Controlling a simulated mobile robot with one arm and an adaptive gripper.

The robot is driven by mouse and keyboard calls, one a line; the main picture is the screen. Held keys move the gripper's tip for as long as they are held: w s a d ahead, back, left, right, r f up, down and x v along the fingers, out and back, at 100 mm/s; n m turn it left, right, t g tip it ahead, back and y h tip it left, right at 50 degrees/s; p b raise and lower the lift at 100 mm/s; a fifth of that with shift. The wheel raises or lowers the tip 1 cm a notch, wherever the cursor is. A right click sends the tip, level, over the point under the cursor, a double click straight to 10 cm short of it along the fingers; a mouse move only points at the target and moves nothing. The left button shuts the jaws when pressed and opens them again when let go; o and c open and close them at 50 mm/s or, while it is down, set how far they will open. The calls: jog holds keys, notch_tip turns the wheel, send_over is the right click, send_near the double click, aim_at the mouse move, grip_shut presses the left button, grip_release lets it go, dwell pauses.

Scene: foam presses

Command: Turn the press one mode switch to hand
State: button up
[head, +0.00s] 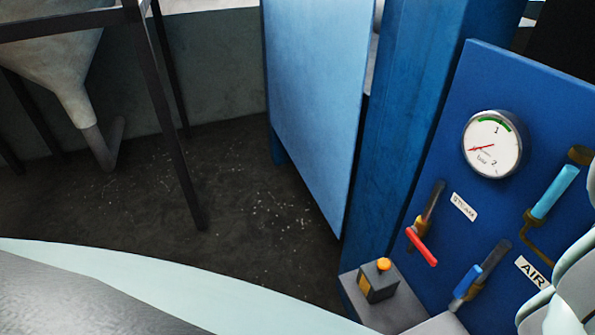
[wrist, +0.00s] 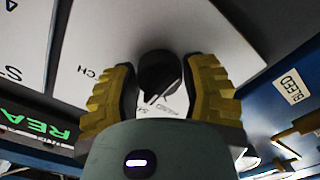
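In the wrist view a black knob (wrist: 158,70) stands on a pale grey panel (wrist: 95,45) with partly hidden lettering around it; a "CH" shows left of the knob. My gripper (wrist: 162,66) has its two yellow ribbed fingers on either side of the knob. The fingers stand wide apart, with a narrow gap seeming to remain at each side; contact cannot be made out. The head view does not show the knob or the fingers.
In the wrist view a green lit display (wrist: 40,125) sits at left and a "FEED" label (wrist: 291,86) at right.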

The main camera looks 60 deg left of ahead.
jog(key=c, duration=0.6)
jog(key=shift+c, duration=0.2)
jog(key=shift+f+b, duration=0.15)
jog(key=shift+b, duration=0.15)
jog(key=shift+a+f+n+b, duration=0.15)
jog(key=shift+n+b, duration=0.35)
jog(key=shift+b, duration=0.35)
jog(key=n+b, duration=0.1)
jog(key=b, duration=0.1)
jog(key=n+b, duration=0.1)
jog(key=b, duration=0.1)
jog(key=shift+f, duration=0.25)
jog(key=n+b, duration=0.3)
jog(key=b, duration=0.2)
jog(key=shift+r, duration=0.15)
jog(key=n+b, duration=0.2)
jog(key=b, duration=0.1)
jog(key=shift+d+r+n, duration=0.2)
jog(key=shift+r+n, duration=0.05)
jog(key=shift+n, duration=0.05)
jog(key=shift+r, duration=0.15)
jog(key=shift+s, duration=0.1)
